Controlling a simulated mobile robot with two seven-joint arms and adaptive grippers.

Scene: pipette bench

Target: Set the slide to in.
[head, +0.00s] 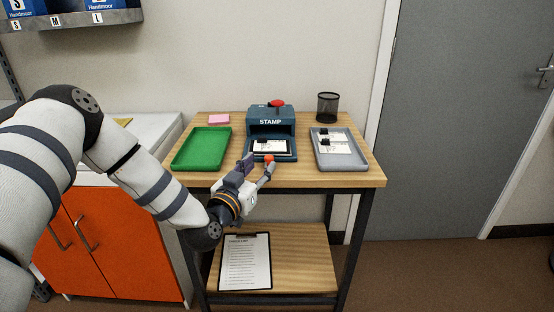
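The teal stamp machine (270,115) stands at the back middle of the wooden table, with a red handle (277,103) on top. Its slide (287,157) is at the front opening, and a white card (270,146) lies on it. An orange-red knob (269,158) is at the slide's front edge. My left gripper (259,164) is just in front of the slide, its fingers spread apart. Its right fingertip is close to the knob; I cannot tell whether they touch. The gripper hides part of the slide's front left. My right gripper is not in view.
A green tray (202,163), empty, is on the left. A grey tray (344,163) with cards is on the right. A pink pad (219,119) and a black mesh cup (327,107) stand behind. A clipboard (246,262) lies on the lower shelf.

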